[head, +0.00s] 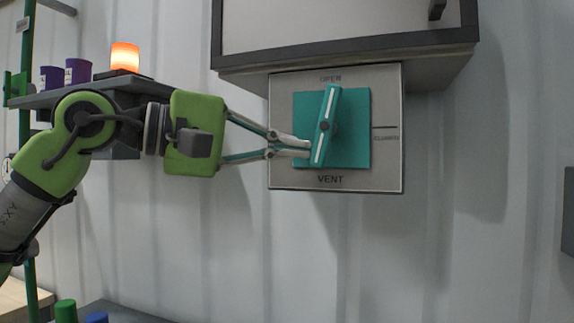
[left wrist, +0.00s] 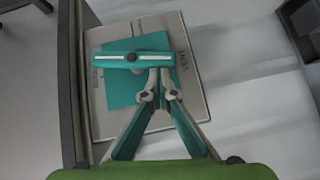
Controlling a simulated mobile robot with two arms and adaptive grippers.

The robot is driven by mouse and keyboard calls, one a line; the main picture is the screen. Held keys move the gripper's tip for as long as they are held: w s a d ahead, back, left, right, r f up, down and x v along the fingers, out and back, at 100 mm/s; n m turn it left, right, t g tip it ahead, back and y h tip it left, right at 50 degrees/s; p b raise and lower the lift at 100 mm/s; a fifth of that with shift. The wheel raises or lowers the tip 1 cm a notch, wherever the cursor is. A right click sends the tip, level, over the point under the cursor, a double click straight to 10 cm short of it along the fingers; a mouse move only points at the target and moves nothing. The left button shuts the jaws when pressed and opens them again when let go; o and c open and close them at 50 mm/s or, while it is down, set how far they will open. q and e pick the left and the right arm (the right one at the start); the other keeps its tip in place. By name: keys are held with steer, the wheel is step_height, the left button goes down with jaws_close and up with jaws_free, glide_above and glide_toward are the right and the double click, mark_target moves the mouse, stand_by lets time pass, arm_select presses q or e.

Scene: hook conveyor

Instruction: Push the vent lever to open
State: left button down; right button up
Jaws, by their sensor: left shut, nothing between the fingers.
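The vent lever (head: 327,124) is a teal bar with a white stripe, turning on a dark centre pivot. It stands nearly upright in the head view, with its top tilted slightly right toward the OPEN label. Its teal square backing sits on a grey vent panel (head: 388,170) marked OPEN, CLOSED and VENT. My left gripper (head: 308,148) is shut and empty, with its fingertips at the left side of the lever's lower half. In the left wrist view the lever (left wrist: 112,58) lies across the fingertips (left wrist: 160,78); whether they touch is hard to tell. My right gripper is not in view.
A dark-framed box (head: 350,45) juts out above the panel. A shelf (head: 60,97) at left holds purple containers (head: 78,71) and a glowing orange lamp (head: 125,58), close to my left arm. The corrugated wall right of and below the panel is clear.

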arm_select(q)
steer(key=shift+s+d+f+n+h+b, duration=0.15)
steer(key=shift+d+f+n+h+b, duration=0.2)
steer(key=shift+b, duration=0.3)
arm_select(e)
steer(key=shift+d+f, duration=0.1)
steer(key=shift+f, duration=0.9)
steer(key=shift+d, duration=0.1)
